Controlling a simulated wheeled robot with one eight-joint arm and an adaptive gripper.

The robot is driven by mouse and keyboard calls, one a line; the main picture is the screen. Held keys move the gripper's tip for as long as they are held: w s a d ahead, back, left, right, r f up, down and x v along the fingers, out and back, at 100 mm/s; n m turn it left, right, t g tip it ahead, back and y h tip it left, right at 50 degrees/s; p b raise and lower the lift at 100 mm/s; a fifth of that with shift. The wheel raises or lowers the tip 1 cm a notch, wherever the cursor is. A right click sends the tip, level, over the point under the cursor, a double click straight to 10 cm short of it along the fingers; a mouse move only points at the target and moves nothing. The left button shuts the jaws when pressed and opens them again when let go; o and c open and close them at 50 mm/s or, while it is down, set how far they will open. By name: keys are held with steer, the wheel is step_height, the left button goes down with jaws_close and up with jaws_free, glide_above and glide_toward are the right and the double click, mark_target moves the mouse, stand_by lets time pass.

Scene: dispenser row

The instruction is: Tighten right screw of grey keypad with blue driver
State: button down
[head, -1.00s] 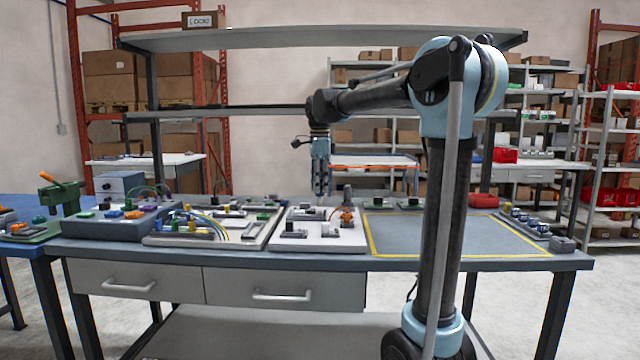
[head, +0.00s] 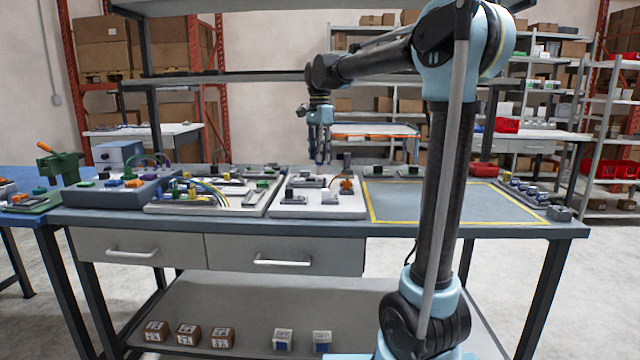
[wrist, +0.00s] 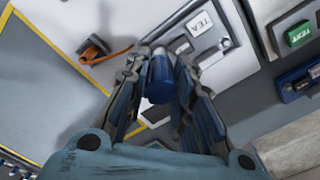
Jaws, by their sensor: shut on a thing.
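My gripper (head: 320,158) hangs above the white board (head: 345,207) in the head view. In the wrist view, my gripper (wrist: 162,75) is shut on the blue driver (wrist: 162,82), whose rounded blue body sits between the fingers. The driver's tip is hidden from the wrist camera.
Boards with wires (head: 205,190) and buttons fill the bench to the left. The yellow-bordered grey area (head: 440,203) to the right is mostly clear. A shelf edge (head: 215,76) runs above the bench.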

steer(key=n, duration=0.4)
steer(key=shift+n, duration=0.4)
steer(key=n, duration=0.4)
steer(key=shift+n, duration=0.3)
steer(key=n, duration=0.4)
steer(key=shift+n, duration=0.3)
steer(key=n, duration=0.5)
steer(key=shift+f, duration=0.5)
steer(key=shift+f, duration=0.3)
